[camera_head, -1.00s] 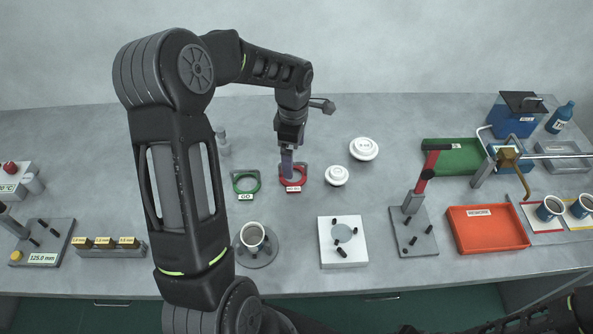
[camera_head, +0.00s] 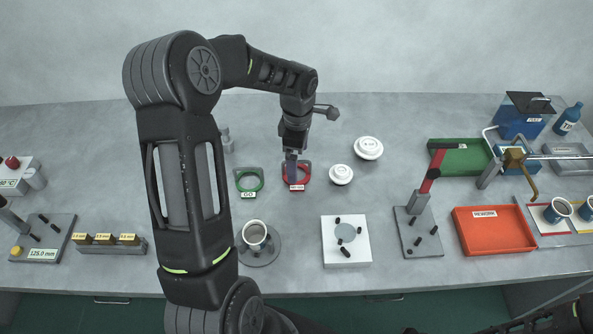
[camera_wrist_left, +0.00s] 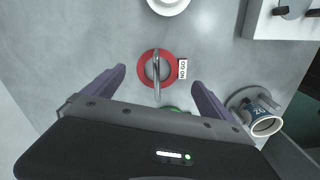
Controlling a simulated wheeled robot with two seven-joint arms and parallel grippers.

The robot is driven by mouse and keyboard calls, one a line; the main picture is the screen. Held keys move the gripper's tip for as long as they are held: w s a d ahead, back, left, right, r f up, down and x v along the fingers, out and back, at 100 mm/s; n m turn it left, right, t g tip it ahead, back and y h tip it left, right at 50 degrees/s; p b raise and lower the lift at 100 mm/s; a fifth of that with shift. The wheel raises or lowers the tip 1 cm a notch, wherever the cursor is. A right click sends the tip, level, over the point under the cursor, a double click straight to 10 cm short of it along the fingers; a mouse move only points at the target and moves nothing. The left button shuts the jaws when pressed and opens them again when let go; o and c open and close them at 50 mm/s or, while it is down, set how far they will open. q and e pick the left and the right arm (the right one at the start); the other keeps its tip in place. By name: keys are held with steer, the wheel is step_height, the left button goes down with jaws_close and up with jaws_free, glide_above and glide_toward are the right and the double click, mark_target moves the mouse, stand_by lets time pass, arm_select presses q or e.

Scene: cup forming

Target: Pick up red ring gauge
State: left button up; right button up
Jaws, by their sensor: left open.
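The red ring gauge (camera_head: 308,173) lies on the grey bench, with a "NO GO" label on it. In the left wrist view the red ring (camera_wrist_left: 143,67) lies ahead of and between the fingertips, with a slim grey bar across its middle. My left gripper (camera_head: 292,178) points down at the ring and hides part of it in the head view. Its purple fingers (camera_wrist_left: 158,76) are spread wide with nothing between them; whether they reach down to the ring's height I cannot tell. My right gripper is not in view.
A green ring gauge (camera_head: 260,183) labelled "GO" lies close on the left. White round pieces (camera_head: 341,175) (camera_head: 369,148) stand on the right. A cup (camera_head: 254,236) on a round base and a white block (camera_head: 360,256) stand in front. An orange tray (camera_head: 495,247) is farther right.

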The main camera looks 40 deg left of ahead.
arm_select(q)
steer(key=f+b, duration=0.1)
steer(key=f, duration=0.1)
steer(key=f+b, duration=0.1)
steer(key=f, duration=0.2)
steer(key=shift+w+a+f, duration=0.1)
steer(key=shift+w+a, duration=0.05)
steer(key=shift+a, duration=0.05)
steer(key=c, duration=1.5)
steer(key=shift+c, duration=0.2)
step_height(320, 180, up, 10)
steer(key=p, duration=0.5)
